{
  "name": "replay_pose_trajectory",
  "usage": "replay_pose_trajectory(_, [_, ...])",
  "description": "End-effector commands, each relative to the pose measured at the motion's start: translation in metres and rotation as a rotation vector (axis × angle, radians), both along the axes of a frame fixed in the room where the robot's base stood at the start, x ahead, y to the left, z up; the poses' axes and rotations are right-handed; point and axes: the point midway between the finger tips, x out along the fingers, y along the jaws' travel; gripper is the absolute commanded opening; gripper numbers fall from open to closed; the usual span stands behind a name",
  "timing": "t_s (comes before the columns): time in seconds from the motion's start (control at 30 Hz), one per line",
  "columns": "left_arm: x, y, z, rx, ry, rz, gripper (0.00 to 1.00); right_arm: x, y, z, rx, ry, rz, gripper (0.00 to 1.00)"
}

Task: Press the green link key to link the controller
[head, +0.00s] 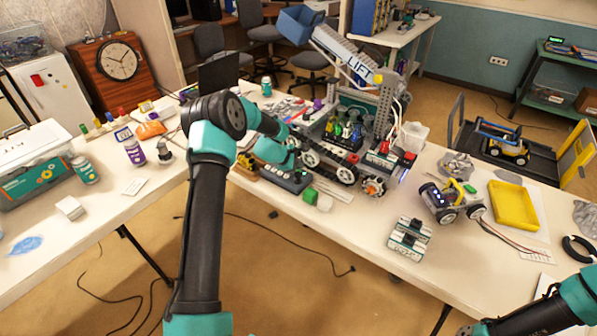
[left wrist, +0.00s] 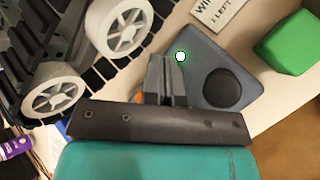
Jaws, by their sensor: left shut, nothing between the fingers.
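The controller is a blue-grey box with a black round knob; it lies on the table in the head view (head: 290,181) and fills the middle of the left wrist view (left wrist: 228,70). A small round key (left wrist: 180,57), bright white with a green rim, sits near its upper left corner in the wrist view. My left gripper (left wrist: 165,62) is shut and empty. Its fingertips are over the controller, just left of the key in that view; I cannot tell whether they touch it. My right arm enters the head view at the lower right, its gripper out of frame.
A green block (left wrist: 290,44) lies beside the controller, and a white lettered card (left wrist: 218,12) lies near. A tracked robot with white wheels (left wrist: 122,30) stands close to my left gripper. A grey module (head: 409,238) and a small wheeled robot (head: 450,202) stand farther right.

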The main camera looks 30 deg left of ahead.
Motion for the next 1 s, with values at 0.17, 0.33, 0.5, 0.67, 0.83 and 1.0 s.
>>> replay_pose_trajectory(0.17, [0.000,0.000,0.002,0.000,0.000,0.000,0.00,0.000,0.000,0.000,0.000,0.000,0.000,0.43])
replay_pose_trajectory(0.33, [0.000,0.000,0.002,0.000,0.000,0.000,0.00,0.000,0.000,0.000,0.000,0.000,0.000,0.43])
replay_pose_trajectory(0.5, [0.000,0.000,0.009,0.001,-0.002,0.000,0.00,0.000,0.000,0.000,0.000,0.000,0.000,0.43])
replay_pose_trajectory(0.67, [0.000,0.000,0.021,0.001,-0.002,-0.001,0.00,0.000,0.000,0.000,0.000,0.000,0.000,0.43])
replay_pose_trajectory(0.83, [0.000,0.000,0.035,0.001,-0.002,-0.002,0.00,0.000,0.000,0.000,0.000,0.000,0.000,0.43])
replay_pose_trajectory(1.0, [0.000,-0.001,0.047,0.000,-0.001,-0.002,0.00,0.000,0.000,0.000,0.000,0.000,0.000,0.43])
